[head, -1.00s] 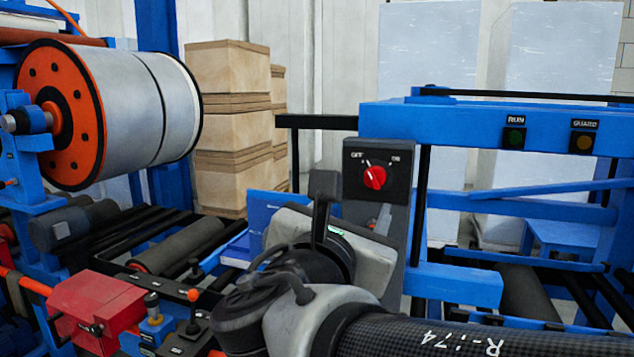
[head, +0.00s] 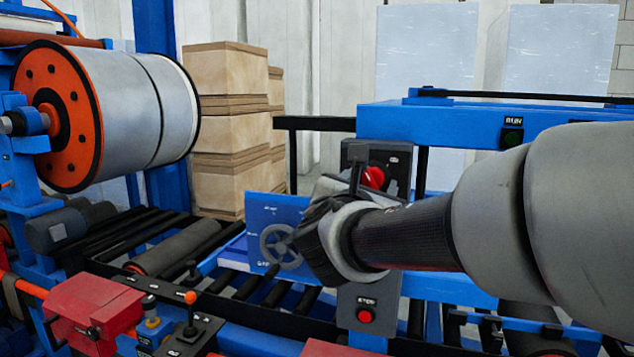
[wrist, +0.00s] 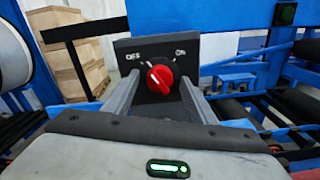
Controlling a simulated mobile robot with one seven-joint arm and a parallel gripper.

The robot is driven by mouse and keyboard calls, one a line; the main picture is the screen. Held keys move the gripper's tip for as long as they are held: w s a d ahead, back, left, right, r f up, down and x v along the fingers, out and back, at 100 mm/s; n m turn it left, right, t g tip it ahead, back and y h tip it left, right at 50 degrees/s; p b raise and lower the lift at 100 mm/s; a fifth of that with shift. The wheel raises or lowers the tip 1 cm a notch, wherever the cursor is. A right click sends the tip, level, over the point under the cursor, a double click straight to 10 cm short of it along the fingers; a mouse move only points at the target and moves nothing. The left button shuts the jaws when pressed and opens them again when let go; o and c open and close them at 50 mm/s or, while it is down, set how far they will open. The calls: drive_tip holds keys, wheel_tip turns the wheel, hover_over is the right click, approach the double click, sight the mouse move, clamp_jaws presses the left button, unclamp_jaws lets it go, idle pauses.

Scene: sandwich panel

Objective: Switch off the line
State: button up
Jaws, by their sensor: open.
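The red rotary knob (head: 374,177) sits on a dark switch plate (head: 400,160) on a grey post. In the wrist view the knob (wrist: 160,76) shows between OFF at upper left and ON at upper right; I cannot clearly tell which its mark points to. My gripper (wrist: 158,88) is open, one finger on each side of the knob's lower part, pointing at the plate; contact is not clear. In the head view my gripper (head: 356,178) is in front of the plate and hides its left part, including the OFF label.
A red STOP button (head: 365,316) is lower on the post. The RUN lamp (head: 512,138) is dark green. A blue panel with a handwheel (head: 283,246) stands left of my wrist. A large roll (head: 120,110) and cardboard boxes (head: 228,130) are at left.

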drive_tip(key=c, duration=1.1)
drive_tip(key=shift+o, duration=0.2)
drive_tip(key=shift+d+r+n+p, duration=0.1)
drive_tip(key=shift+n+p, duration=0.35)
drive_tip(key=shift+n, duration=1.15)
drive_tip(key=o, duration=1.1)
drive_tip(key=shift+c, duration=0.2)
drive_tip(key=v, duration=1.7)
drive_tip(key=shift+s+p, duration=0.25)
drive_tip(key=shift+p, duration=0.05)
